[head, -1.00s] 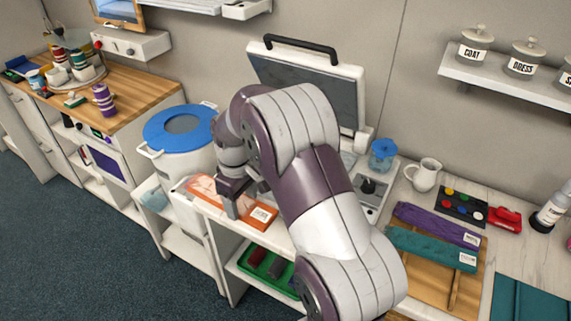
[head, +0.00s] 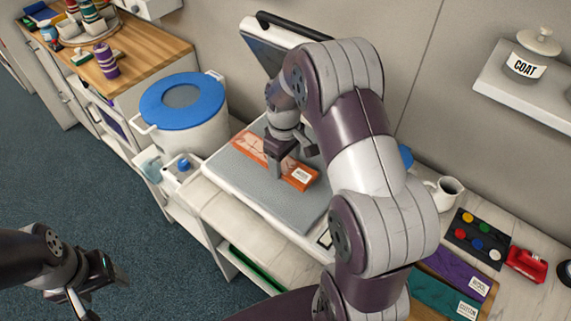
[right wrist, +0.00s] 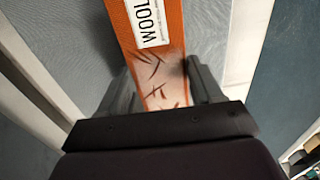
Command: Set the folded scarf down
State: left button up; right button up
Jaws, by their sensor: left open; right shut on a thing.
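The folded scarf (head: 250,146) is a flat orange strip with a pale patterned patch and a white label. In the right wrist view the scarf (right wrist: 178,20) runs up from between the jaws, and its label reads WOOL. My right gripper (head: 275,168) is shut on it, with a finger on each side in the right wrist view (right wrist: 160,85). The scarf is over the grey bed of the open press (head: 235,178); I cannot tell whether it touches the bed. My left gripper (head: 78,300) is open and empty at the lower left, away from the scarf.
A white pot with a blue lid (head: 182,100) stands left of the press. The raised press lid (head: 268,48) is behind my right arm. A white jug (head: 446,192), a paint tray (head: 478,238) and a red object (head: 526,263) are at the right. The bed's front part is clear.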

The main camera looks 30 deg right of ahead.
aim_at(286, 163)
jog(key=f, duration=0.2)
jog(key=d+f, duration=0.1)
jog(key=f, duration=0.1)
jog(key=shift+w+f, duration=0.1)
jog(key=shift+w, duration=0.05)
jog(key=shift+a, duration=0.3)
jog(key=o, duration=1)
jog(key=shift+o, duration=0.4)
jog(key=shift+d+f, duration=0.1)
